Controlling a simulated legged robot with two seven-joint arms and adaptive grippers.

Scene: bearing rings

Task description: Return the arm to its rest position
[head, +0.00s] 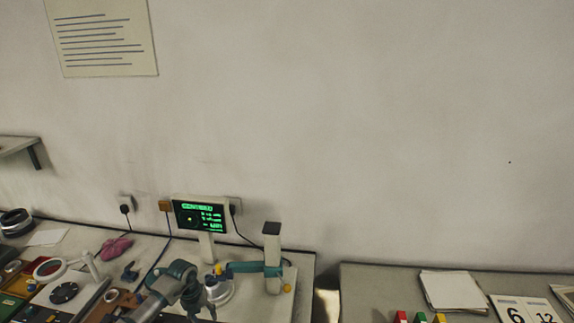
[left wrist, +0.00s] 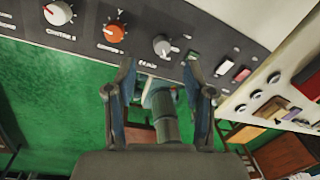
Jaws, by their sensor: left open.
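My left gripper (left wrist: 158,72) is open in the left wrist view, with its two dark fingers apart. A grey-green cylindrical part (left wrist: 165,115) shows between the fingers, and I see no contact with them. In the head view my left arm reaches up from the bottom edge and bends down beside a measuring stand (head: 272,258) with a teal crossarm. A pale round piece (head: 221,292) lies by the wrist. No bearing ring can be told for certain. My right gripper is not in view.
A lit display (head: 200,217) stands behind the arm. A magnifier ring (head: 49,270), a pink cloth (head: 115,248) and trays crowd the bench's left. A second table (head: 385,285) stands right, past a gap. A panel with knobs (left wrist: 115,33) fills the wrist view's top.

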